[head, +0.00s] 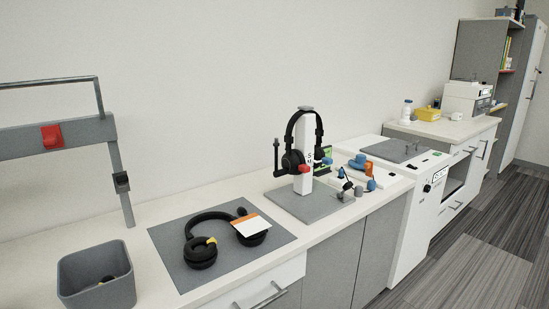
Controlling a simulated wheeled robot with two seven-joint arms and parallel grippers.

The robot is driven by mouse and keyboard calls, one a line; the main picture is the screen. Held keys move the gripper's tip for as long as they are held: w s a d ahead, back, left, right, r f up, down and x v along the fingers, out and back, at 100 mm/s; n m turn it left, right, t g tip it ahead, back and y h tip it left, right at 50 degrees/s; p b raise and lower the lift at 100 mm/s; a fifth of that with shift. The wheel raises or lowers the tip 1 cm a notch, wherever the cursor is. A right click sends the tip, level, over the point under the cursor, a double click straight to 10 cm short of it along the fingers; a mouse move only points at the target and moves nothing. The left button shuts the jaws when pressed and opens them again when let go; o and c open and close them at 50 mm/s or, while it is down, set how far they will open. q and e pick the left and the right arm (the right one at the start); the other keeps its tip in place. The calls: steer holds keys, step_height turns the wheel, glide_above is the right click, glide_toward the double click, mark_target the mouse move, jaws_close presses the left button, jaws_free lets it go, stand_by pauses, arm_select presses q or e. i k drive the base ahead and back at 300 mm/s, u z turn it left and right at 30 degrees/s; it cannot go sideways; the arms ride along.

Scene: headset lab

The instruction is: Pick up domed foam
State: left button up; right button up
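I cannot pick out a domed foam for certain in the head view. A small dark and tan item (106,280) lies inside the grey bin (75,287) at the lower left; its shape is too small to tell. Black headphones (201,253) lie on a grey mat (178,233), with a small yellow piece (211,241) at one ear cup and an orange and white card (250,225) over the other. Neither of my grippers is in view.
A white stand (304,205) holding a black headset (292,160) rises from a grey base. Blue, red and dark small parts (359,162) sit beside it. A grey frame with a red switch (51,136) stands at the left. Counter between bin and mat is clear.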

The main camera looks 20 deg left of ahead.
mark_target(358, 190)
steer(key=k, duration=0.65)
steer(key=z, duration=1.05)
steer(key=i, duration=1.55)
steer(key=z, duration=0.4)
steer(key=i, duration=1.55)
steer(key=u, duration=1.05)
